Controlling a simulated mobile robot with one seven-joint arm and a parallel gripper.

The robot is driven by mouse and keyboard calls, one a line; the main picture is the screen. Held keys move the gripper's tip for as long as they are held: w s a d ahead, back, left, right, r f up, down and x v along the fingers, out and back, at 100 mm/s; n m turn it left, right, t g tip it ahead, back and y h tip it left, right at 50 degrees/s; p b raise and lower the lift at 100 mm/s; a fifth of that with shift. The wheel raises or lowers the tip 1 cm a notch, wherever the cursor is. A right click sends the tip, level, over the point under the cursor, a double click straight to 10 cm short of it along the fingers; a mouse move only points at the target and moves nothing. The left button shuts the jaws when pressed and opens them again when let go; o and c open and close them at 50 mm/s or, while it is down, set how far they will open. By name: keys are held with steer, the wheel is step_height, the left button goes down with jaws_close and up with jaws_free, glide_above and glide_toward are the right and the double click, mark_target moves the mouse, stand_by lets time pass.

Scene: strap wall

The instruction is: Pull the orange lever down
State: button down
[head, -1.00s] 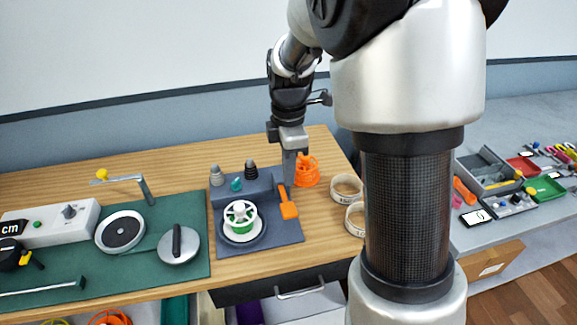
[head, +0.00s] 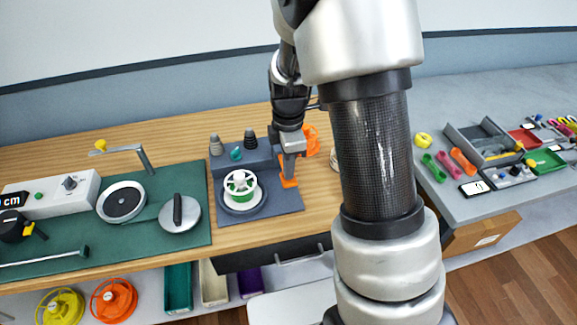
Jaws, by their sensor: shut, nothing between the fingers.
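The orange lever (head: 289,184) is on the right side of the dark grey base (head: 285,205), on the wooden table. Its orange handle shows just below my fingertips. Its upper part is hidden behind my gripper. My gripper (head: 289,176) points down with its fingers shut and nothing held. It is right at the lever; I cannot tell whether it touches it.
A green-and-white wheel (head: 241,184) sits on the same base, left of the lever, with several knobs (head: 249,137) behind. An orange object (head: 311,141) stands behind my gripper. A green mat (head: 160,235) with devices lies to the left.

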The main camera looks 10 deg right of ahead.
mark_target(289, 181)
steer(key=shift+s+f+t+b, duration=0.25)
steer(key=shift+f+t+b, duration=0.65)
steer(key=shift+b, duration=1.2)
steer(key=shift+s+f+t+b, duration=0.2)
steer(key=shift+f+t+b, duration=0.3)
steer(key=shift+f+b, duration=1.15)
steer(key=t+b, duration=0.1)
steer(key=b, duration=0.3)
steer(key=shift+f+t+b, duration=0.2)
steer(key=shift+t+b, duration=0.1)
steer(key=shift+f+b, duration=0.25)
steer(key=shift+b, duration=0.15)
steer(key=shift+f, duration=0.1)
steer(key=shift+s+f, duration=0.15)
